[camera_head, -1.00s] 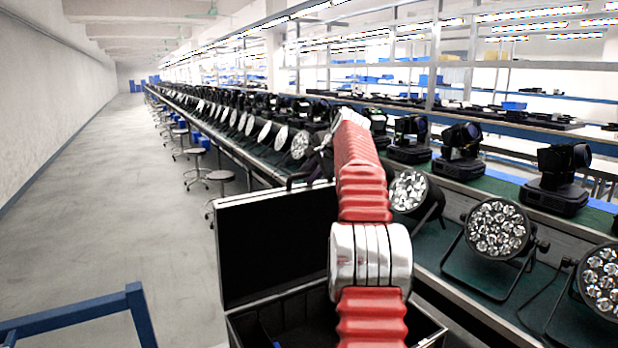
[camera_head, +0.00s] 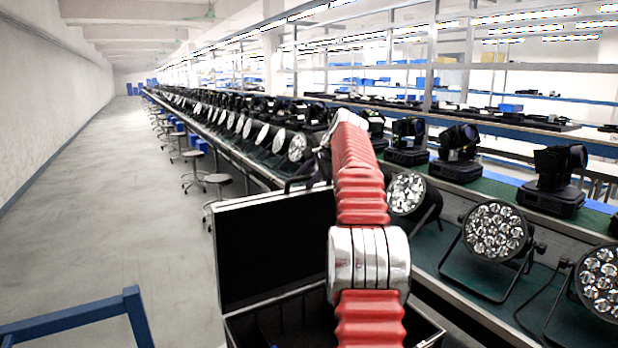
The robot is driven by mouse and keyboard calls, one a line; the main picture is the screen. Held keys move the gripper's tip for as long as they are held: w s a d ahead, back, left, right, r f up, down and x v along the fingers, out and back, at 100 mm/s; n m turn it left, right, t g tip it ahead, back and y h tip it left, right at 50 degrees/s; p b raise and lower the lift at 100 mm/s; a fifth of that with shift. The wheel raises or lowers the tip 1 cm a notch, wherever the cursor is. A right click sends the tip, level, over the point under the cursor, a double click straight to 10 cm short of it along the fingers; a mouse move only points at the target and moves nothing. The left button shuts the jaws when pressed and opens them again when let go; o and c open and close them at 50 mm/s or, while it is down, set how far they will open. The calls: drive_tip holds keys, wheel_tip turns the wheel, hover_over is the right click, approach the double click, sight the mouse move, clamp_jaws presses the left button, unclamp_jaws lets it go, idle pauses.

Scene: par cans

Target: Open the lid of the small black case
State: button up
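The small black case (camera_head: 240,327) stands at the bottom middle, in front of the bench. Its lid (camera_head: 270,245) is open and stands nearly upright, with its dark inside facing me. A dark shape at the arm's far end, by the lid's top edge, may be my gripper (camera_head: 318,170). Its fingers cannot be made out, nor whether it touches the lid.
A long green-topped bench (camera_head: 445,255) runs along the right with par cans (camera_head: 495,230) and moving-head lights (camera_head: 555,180). Stools (camera_head: 217,180) stand along its left side. A blue metal frame (camera_head: 75,317) is at the bottom left. The grey floor aisle (camera_head: 110,220) on the left is clear.

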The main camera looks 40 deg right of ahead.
drive_tip(key=v, duration=1.3)
drive_tip(key=shift+s+r, duration=0.2)
drive_tip(key=shift+s, duration=0.05)
drive_tip(key=shift+c, duration=0.4)
